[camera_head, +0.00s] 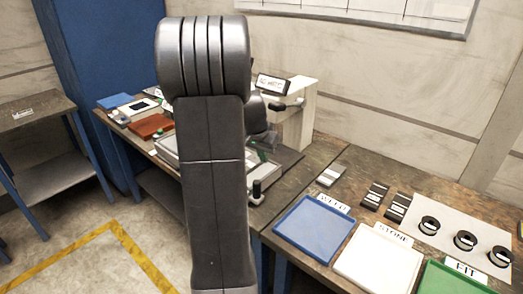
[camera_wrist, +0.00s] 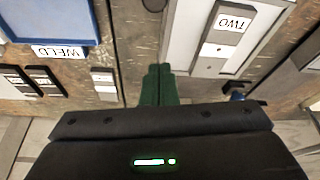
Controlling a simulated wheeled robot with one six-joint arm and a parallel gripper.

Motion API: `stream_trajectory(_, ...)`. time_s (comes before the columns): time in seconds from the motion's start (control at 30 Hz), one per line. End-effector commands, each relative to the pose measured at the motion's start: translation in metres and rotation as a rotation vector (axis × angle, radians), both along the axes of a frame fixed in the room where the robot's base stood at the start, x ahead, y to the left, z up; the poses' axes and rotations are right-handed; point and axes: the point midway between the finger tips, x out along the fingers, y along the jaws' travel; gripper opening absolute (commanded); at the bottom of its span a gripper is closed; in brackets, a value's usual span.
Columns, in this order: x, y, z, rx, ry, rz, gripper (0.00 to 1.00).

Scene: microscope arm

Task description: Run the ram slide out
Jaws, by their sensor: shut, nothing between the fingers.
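My gripper's two dark green fingers (camera_wrist: 158,85) are pressed together, empty, in the wrist view. In the head view my own arm covers much of the bench. A black upright handle (camera_head: 257,192) shows right of my arm. I cannot clearly pick out the ram slide.
A blue tray (camera_head: 312,229) marked "WELD", a white tray (camera_head: 378,262) marked "STONE" and a green tray (camera_head: 452,281) lie on the right bench. Dark blocks and black rings (camera_head: 465,240) lie behind them. A red-brown tray (camera_head: 150,126) is left of my arm.

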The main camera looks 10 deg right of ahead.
Motion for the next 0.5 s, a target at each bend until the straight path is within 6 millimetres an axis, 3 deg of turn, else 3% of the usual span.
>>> stream_trajectory(0.27,0.013,-0.012,-0.052,0.000,0.005,0.000,0.00)
stream_trajectory(0.5,-0.009,0.008,-0.052,0.000,0.001,0.004,0.00)
